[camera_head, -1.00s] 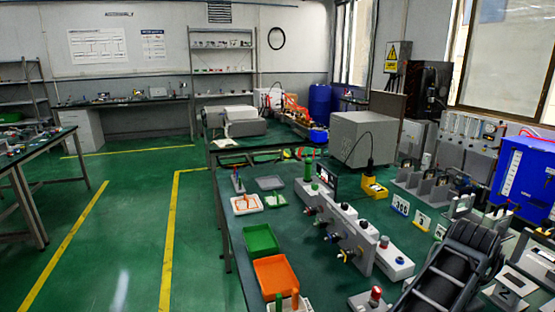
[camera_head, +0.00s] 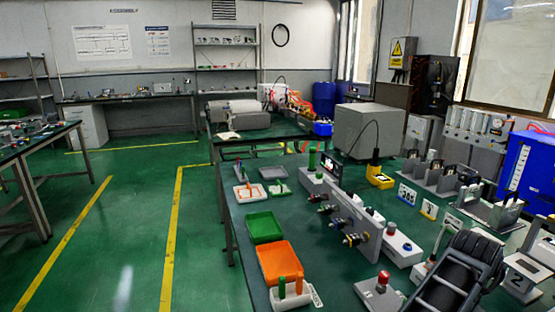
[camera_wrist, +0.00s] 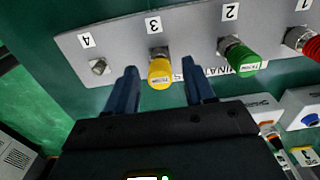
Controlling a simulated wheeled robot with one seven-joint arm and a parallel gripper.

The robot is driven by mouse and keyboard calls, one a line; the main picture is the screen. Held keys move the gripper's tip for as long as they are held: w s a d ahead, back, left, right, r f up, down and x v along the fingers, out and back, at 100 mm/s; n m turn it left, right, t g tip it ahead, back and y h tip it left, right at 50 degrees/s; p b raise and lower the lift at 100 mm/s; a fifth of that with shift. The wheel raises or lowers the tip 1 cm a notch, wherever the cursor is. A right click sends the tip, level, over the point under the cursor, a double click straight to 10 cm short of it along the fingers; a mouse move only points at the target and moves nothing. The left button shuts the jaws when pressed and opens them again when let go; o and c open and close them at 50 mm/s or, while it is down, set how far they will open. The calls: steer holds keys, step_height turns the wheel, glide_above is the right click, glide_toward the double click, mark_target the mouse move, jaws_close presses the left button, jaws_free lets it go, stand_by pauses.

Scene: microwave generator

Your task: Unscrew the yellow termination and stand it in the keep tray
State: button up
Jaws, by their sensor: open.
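The yellow termination (camera_wrist: 160,70) sits on the port marked 3 of a grey panel (camera_wrist: 190,30) in the wrist view. My gripper (camera_wrist: 160,84) is open, with one dark finger on each side of the yellow termination's near end; I cannot tell whether either touches it. A green termination (camera_wrist: 240,57) is on port 2 and a red one (camera_wrist: 303,40) on port 1. Port 4 shows a bare metal connector (camera_wrist: 99,66). In the head view the panel (camera_head: 366,244) stands on the bench. I cannot tell which tray is the keep tray.
A green tray (camera_head: 264,227) and an orange tray (camera_head: 279,264) lie along the bench's left edge. A pale holder (camera_head: 294,299) with upright green and orange pegs stands in front of them. A red-topped box (camera_head: 380,293) is at the front.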

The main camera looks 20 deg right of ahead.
steer(key=shift+f, duration=0.7)
steer(key=shift+p, duration=0.3)
stand_by(0.8)
jaws_close()
stand_by(0.5)
steer(key=shift+r, duration=0.15)
steer(key=shift+r+p, duration=2.8)
steer(key=shift+r, duration=0.1)
